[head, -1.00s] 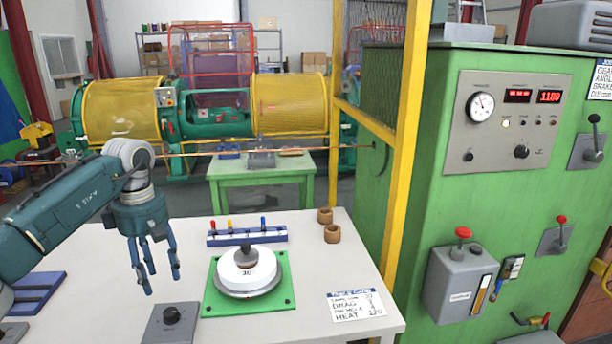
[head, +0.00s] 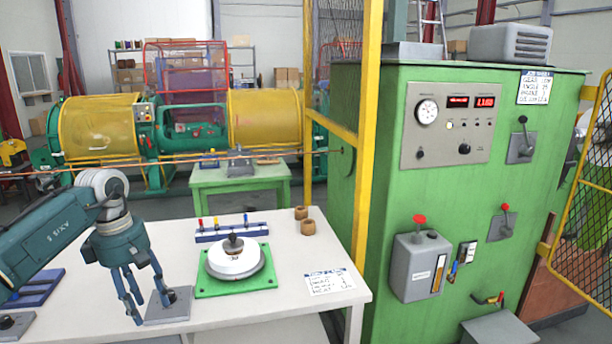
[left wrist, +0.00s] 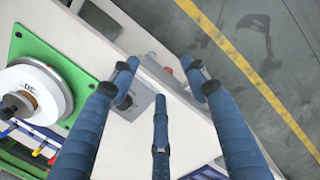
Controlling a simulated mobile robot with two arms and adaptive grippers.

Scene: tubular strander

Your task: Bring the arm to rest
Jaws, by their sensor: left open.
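My left gripper (head: 145,298) is teal with three fingers. It is open and empty, pointing down over the front of the white table (head: 290,245). Its fingers show in front of the grey plate with a black knob (head: 178,308) in the head view. In the left wrist view the spread fingers (left wrist: 160,85) have nothing between them and partly hide that plate. A white round weight (head: 233,260) sits on a green square base (head: 215,287) to the right of the gripper. My right gripper is not in view.
A blue rack with small colored pegs (head: 228,233) and two brown rings (head: 306,222) stand behind the weight. A card (head: 325,282) lies at the table's right. A yellow post (head: 368,130) and green control cabinet (head: 420,190) stand to the right. Floor (left wrist: 265,60) is clear beyond the table edge.

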